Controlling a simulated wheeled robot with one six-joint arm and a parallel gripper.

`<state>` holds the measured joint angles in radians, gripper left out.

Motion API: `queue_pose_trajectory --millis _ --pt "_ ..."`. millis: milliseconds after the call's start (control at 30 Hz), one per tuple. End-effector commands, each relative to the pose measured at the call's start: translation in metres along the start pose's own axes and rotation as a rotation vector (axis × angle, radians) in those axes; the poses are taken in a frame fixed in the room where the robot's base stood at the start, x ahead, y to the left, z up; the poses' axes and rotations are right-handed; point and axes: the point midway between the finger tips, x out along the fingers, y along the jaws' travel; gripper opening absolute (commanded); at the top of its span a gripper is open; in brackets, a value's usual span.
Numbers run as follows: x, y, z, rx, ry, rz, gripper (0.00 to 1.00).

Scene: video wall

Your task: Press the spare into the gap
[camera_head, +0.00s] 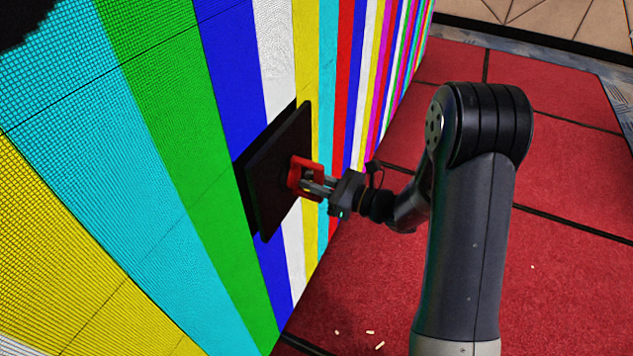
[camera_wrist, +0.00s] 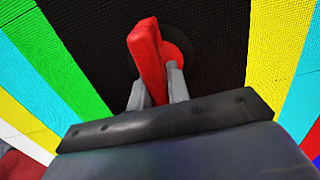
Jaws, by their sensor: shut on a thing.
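The spare (camera_head: 275,170) is a dark, square-looking panel standing in front of the striped video wall. A red handle (camera_head: 303,170) is fixed to its face. My gripper (camera_head: 308,186) is shut on the red handle. In the wrist view the gripper (camera_wrist: 155,88) has its grey fingers on both sides of the red handle (camera_wrist: 146,52), and the black spare (camera_wrist: 215,70) fills the middle. The gap (camera_head: 242,178) shows as a black strip along the spare's left edge. The rest of the gap is hidden behind the spare. The spare looks slightly proud of the wall; its exact depth is unclear.
The lit video wall (camera_head: 130,120) has bright colour stripes and runs away along the left. A black patch (camera_head: 22,20) shows at its upper left. Red carpet (camera_head: 560,200) lies open to the right. Several small pale bits (camera_head: 370,332) lie on the floor.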

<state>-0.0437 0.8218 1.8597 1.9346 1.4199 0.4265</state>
Motion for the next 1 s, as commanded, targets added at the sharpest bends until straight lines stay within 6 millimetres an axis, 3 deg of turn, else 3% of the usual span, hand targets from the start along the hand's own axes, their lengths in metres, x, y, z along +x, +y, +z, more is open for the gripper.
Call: queue_pose_trajectory --millis 1000 --pt "0.015 0.0 0.002 -0.001 -0.004 0.0 0.0"
